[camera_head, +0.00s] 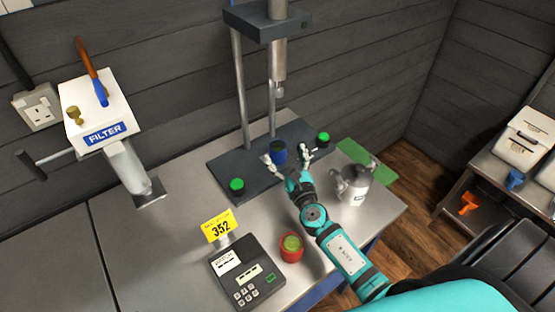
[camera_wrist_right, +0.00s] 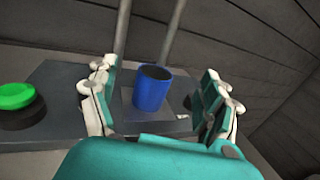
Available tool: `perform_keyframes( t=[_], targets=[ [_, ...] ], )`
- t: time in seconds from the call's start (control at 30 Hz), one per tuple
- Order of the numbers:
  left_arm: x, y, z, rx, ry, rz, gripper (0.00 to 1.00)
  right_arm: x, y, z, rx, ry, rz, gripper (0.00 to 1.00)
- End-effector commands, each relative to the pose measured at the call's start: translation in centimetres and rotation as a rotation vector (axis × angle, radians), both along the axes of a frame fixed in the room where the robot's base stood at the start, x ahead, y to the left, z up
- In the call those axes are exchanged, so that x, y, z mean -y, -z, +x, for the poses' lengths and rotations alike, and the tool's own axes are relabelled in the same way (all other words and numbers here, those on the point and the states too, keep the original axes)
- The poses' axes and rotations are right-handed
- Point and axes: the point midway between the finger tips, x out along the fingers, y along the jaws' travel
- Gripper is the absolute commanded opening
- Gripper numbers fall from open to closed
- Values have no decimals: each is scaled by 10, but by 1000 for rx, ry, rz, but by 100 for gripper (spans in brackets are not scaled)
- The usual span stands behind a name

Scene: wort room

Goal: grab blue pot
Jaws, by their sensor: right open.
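The blue pot (camera_head: 278,153) is a small, open-topped cylinder standing upright on the dark base plate of the press, between two green buttons. My right gripper (camera_head: 288,158) reaches it from the front, with its fingers spread to either side of the pot. In the right wrist view the pot (camera_wrist_right: 152,88) stands between the two open fingers (camera_wrist_right: 158,100), with gaps on both sides. The pot does not appear to be held. My left gripper is not in view.
A press column (camera_head: 278,65) rises above the pot. Green buttons (camera_head: 237,185) (camera_head: 323,137) flank it. A metal jug (camera_head: 351,185) stands right of my arm. A red cup (camera_head: 291,247) and a keypad scale (camera_head: 247,272) are in front. A filter unit (camera_head: 100,112) is at left.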

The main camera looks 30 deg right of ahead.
Motion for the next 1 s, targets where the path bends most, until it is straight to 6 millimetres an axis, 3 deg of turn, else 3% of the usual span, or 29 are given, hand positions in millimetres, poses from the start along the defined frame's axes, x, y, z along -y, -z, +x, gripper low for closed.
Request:
perform_keyframes(
  t=[0.03, 0.13, 0.27, 0.3, 0.53, 0.8, 1.0],
  targets=[
    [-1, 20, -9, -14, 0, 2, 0, 0, 20, 0, -1, 1, 1, 82],
    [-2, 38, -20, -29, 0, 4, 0, 0, 37, 0, 0, 1, 0, 82],
    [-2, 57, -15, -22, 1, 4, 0, 1, 57, 1, 1, 2, 1, 82],
    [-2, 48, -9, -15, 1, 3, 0, 3, 46, 12, 5, 3, 1, 82],
    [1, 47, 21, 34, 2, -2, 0, 6, 46, 35, 2, 2, 2, 82],
    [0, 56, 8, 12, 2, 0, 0, 13, 46, 70, 2, 2, 1, 82],
    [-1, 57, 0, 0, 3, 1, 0, 13, 45, 75, 0, 1, 1, 82]
  ],
)
